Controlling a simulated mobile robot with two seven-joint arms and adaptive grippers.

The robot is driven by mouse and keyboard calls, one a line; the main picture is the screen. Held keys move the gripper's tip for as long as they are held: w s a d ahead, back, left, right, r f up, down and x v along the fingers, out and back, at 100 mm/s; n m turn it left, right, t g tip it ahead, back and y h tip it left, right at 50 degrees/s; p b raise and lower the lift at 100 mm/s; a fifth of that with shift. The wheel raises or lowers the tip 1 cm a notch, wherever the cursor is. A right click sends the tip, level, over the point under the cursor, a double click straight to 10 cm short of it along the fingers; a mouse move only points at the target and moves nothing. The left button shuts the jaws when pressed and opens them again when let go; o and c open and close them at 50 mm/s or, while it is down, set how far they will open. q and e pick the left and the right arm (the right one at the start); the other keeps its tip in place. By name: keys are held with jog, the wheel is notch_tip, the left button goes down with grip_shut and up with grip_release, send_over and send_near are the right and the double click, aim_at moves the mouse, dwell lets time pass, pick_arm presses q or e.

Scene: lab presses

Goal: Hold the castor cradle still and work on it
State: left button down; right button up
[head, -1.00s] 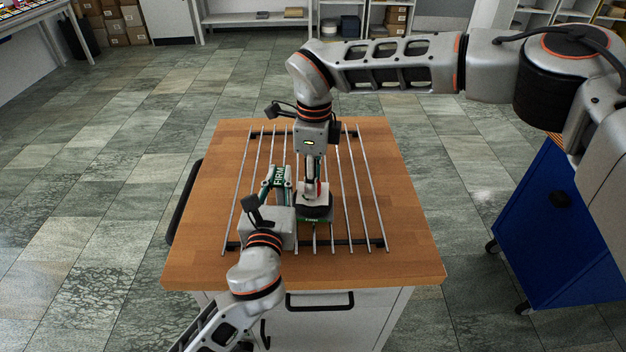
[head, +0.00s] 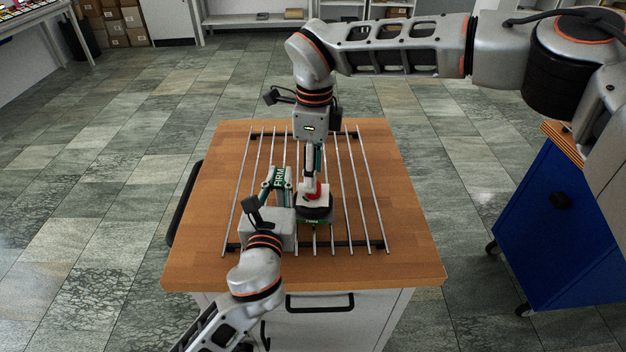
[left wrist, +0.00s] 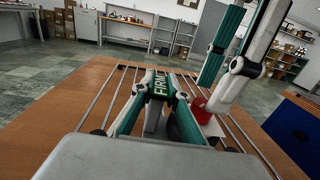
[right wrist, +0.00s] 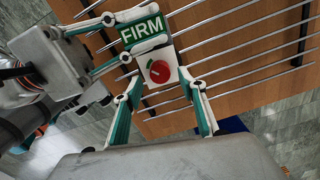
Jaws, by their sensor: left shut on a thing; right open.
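The castor cradle stands on a rod rack (head: 368,200). It shows a white plate (right wrist: 152,62) with a red knob (right wrist: 161,72), a dark round body (head: 314,212) below it and a green FIRM label (right wrist: 142,30) beside the plate. My left gripper (head: 278,180) comes from the near left, shut at the FIRM-labelled part; the exact contact is partly hidden. My right gripper (head: 313,183) points down over the red knob. In the right wrist view its open fingers stand on either side of the knob, and I cannot tell whether they touch it.
The rack lies on a wooden-topped bench (head: 405,250) with bare wood on both sides. A blue cabinet (head: 560,235) on wheels stands to the right. Tiled floor is free around the bench. Shelves with boxes (head: 118,30) line the back.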

pick_arm(q)
jog(key=shift+r, duration=0.15)
pick_arm(e)
notch_tip(320, 180, up, 9)
jog(key=shift+f, duration=0.15)
notch_tip(320, 180, up, 8)
dwell(1.0)
dwell(0.6)
pick_arm(q)
jog(key=c, duration=1.9)
grip_release()
jog(key=shift+s, duration=0.15)
